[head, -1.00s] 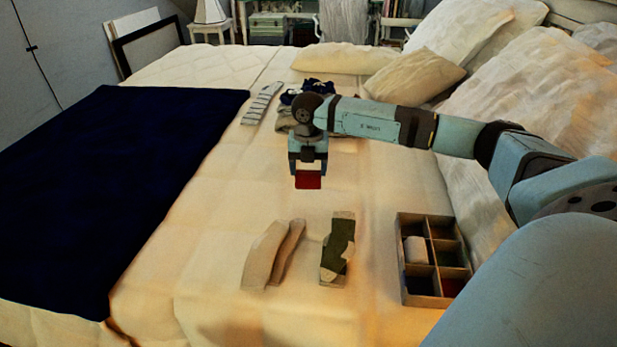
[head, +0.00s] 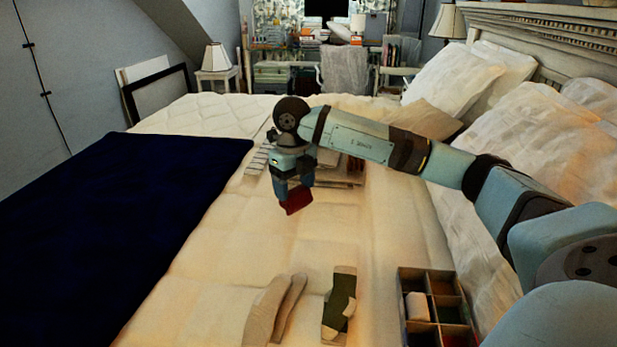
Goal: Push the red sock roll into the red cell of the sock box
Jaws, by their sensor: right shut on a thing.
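The red sock roll (head: 297,202) is held in my right gripper (head: 294,192), which is shut on it. The roll hangs tilted above the bed, left of the middle, with its upper part hidden between the fingers. The sock box (head: 402,289) lies on the bed at the lower right, well apart from the gripper and cut off by the bottom edge. A pale roll (head: 417,307) sits in a left cell of the box. The other cells look dark, and a reddish one shows at the lower right. My left gripper is out of view.
A pair of beige socks (head: 271,308) and a green-and-beige sock (head: 340,305) lie left of the box. A striped sock (head: 260,158) and folded clothes (head: 340,170) lie behind the gripper. A navy blanket (head: 110,220) covers the left side; pillows (head: 470,80) stand at the right.

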